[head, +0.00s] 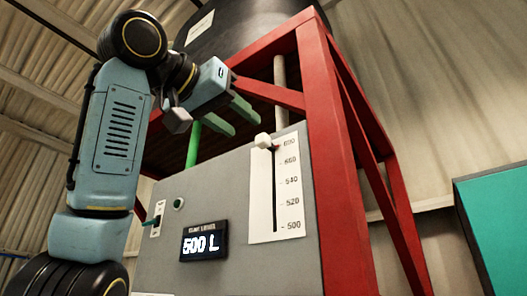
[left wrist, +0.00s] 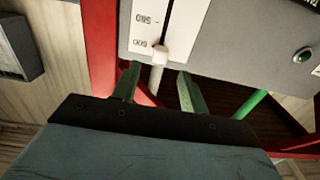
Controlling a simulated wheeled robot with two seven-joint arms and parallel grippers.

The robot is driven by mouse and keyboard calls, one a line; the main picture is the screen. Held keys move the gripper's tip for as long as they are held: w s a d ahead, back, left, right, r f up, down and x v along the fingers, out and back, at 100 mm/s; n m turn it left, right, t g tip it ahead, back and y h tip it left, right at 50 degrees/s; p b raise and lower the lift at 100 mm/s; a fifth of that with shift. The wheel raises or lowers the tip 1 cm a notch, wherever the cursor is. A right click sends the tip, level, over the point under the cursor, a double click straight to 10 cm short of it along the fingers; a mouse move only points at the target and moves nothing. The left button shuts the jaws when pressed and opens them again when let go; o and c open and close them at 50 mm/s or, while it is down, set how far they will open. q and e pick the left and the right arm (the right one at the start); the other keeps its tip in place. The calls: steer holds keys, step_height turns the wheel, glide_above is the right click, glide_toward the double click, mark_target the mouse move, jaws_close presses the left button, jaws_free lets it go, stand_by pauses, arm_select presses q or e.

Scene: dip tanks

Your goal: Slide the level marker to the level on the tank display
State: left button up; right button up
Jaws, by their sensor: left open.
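The level marker (head: 263,140) is a white knob at the top of a slot in the white scale plate (head: 258,200). The scale runs from 500 at the bottom upward; its top figure is blurred. The tank display (head: 204,243) reads 500 L. My left gripper (head: 247,126) is open and empty, just above and left of the marker in the head view. In the left wrist view, the marker (left wrist: 160,53) appears between the lines of the two fingers, a little beyond their tips (left wrist: 158,70). I see no contact. My right gripper is out of view.
The grey panel (head: 165,262) carries the display, a green button (head: 179,203) and a small switch plate (head: 156,216). A red frame (head: 335,170) stands right of the scale, under a dark tank (head: 250,30). A green pipe (head: 193,145) rises behind the panel.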

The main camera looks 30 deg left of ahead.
mark_target(259, 138)
arm_select(q)
steer(key=w+p, duration=0.1)
steer(key=w, duration=0.2)
steer(key=w+p, duration=0.1)
steer(key=w, duration=0.3)
steer(key=shift+d, duration=0.2)
steer(key=shift+w, duration=0.65)
steer(key=shift+c, duration=0.3)
jaws_close()
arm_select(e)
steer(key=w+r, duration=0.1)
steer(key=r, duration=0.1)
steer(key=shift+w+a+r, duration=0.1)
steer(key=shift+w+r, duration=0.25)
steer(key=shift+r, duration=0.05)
